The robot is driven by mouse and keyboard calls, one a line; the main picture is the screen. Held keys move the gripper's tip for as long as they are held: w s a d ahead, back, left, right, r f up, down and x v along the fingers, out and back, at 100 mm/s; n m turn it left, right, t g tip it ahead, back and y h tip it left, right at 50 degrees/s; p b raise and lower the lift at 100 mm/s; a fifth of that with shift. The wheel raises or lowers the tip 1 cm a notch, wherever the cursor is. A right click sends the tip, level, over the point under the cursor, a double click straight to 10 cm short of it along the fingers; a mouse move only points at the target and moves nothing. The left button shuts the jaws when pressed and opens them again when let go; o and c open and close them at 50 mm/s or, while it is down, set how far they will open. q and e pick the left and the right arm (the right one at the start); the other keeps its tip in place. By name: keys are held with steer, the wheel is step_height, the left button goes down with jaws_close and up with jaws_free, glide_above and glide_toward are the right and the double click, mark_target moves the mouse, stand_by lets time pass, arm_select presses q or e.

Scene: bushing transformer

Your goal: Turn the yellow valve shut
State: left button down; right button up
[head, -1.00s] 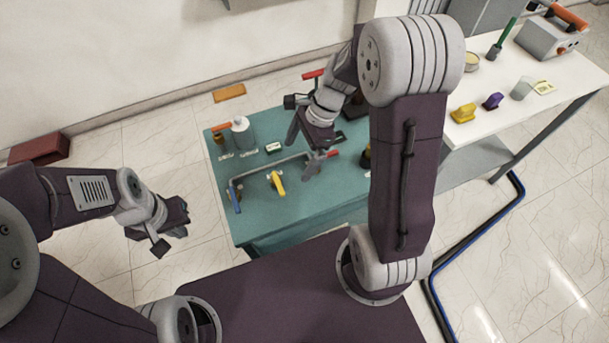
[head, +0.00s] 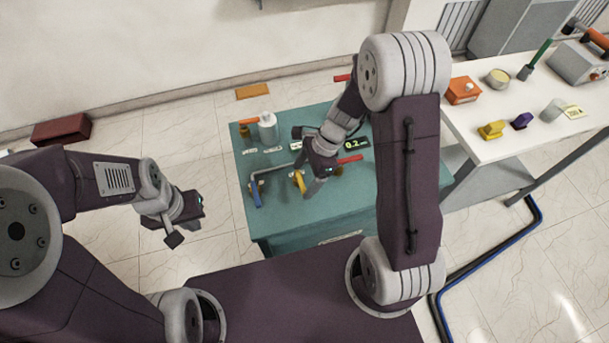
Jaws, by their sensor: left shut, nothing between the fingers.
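The yellow valve (head: 298,182) is a small lever on the pipework of the teal table, partly covered by my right gripper. My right gripper (head: 312,192) is right beside the yellow valve, pointing down over the table. I cannot tell whether it touches the lever, or how far its fingers are apart. A blue-handled valve (head: 256,194) is to the left on the same pipe, and a red-handled one (head: 350,159) is to the right. My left gripper (head: 200,204) is shut and empty in the air, left of the table.
The teal table (head: 290,232) also bears a grey-white canister (head: 267,128) and a small display reading about 0.2 (head: 357,143). A white table (head: 500,150) at the right holds an orange box (head: 463,90) and yellow and purple pieces.

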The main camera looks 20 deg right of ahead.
steer(key=c, duration=1.5)
steer(key=shift+c, duration=0.2)
